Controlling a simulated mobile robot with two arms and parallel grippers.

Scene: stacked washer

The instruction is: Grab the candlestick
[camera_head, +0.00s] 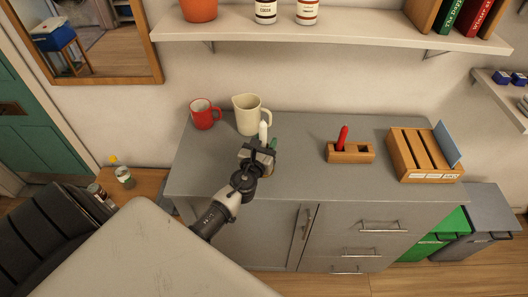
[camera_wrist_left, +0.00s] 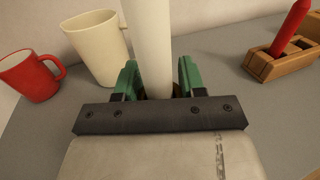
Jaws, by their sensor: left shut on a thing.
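A white candle (camera_head: 263,131) stands upright at my left gripper (camera_head: 262,149) over the grey counter. In the left wrist view the white candle (camera_wrist_left: 148,40) rises between the two green fingers of my left gripper (camera_wrist_left: 158,82), which are shut on it. Its lower end and any holder under it are mostly hidden by my gripper. A red candle-like stick (camera_head: 343,135) stands in a wooden block (camera_head: 350,153) to the right. The stick (camera_wrist_left: 292,25) also shows in the left wrist view. My right gripper is not in view.
A cream pitcher (camera_head: 248,117) stands close behind my left gripper, with a red mug (camera_head: 203,115) to its left. A slotted wooden rack (camera_head: 420,155) sits at the right of the grey counter (camera_head: 310,135). A white shelf (camera_head: 330,32) hangs above.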

